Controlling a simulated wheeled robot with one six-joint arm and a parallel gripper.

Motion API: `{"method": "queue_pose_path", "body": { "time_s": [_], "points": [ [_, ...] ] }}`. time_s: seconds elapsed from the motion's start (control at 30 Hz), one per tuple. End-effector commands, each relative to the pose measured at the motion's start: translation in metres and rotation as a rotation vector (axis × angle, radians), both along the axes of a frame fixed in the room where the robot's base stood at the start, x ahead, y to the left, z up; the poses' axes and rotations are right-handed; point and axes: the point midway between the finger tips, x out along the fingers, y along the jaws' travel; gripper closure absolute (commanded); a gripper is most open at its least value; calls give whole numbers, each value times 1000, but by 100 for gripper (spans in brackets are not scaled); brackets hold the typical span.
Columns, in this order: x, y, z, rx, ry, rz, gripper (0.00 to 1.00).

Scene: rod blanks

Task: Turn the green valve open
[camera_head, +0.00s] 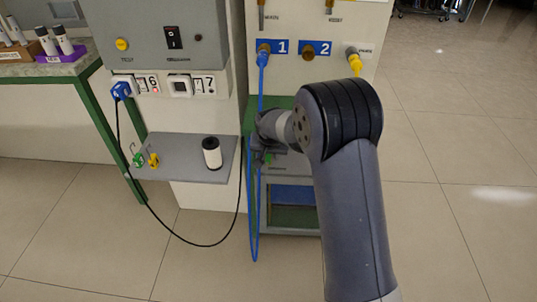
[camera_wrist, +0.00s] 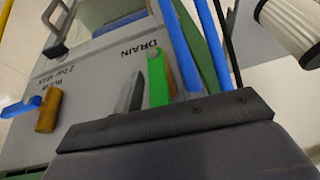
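A green valve handle (camera_wrist: 157,80) stands below the word DRAIN on a grey panel (camera_wrist: 100,70) in the wrist view, with a brass part (camera_wrist: 171,82) just behind it. A bit of green (camera_head: 268,157) shows beside my gripper (camera_head: 265,143) in the head view. In the wrist view one dark finger stands just left of the green handle. The second finger is not clearly visible, so I cannot tell whether the gripper is open or touches the handle. Small green (camera_head: 137,158) and yellow (camera_head: 154,160) fittings also sit on the grey shelf.
Blue hoses (camera_wrist: 205,45) run close right of the handle; one hangs from port 1 (camera_head: 262,60). A white cylinder with a black top (camera_head: 212,153) stands on the grey shelf (camera_head: 185,172). A black cable (camera_head: 170,232) loops below. Floor at right is clear.

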Motion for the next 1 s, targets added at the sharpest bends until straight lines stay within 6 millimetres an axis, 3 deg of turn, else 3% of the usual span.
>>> {"method": "queue_pose_path", "body": {
  "time_s": [0.17,0.63,1.0],
  "points": [
    [0,0,0,0,0,0,62],
    [0,0,0,0,0,0,99],
    [0,3,0,-63,3,4,100]
  ]
}}
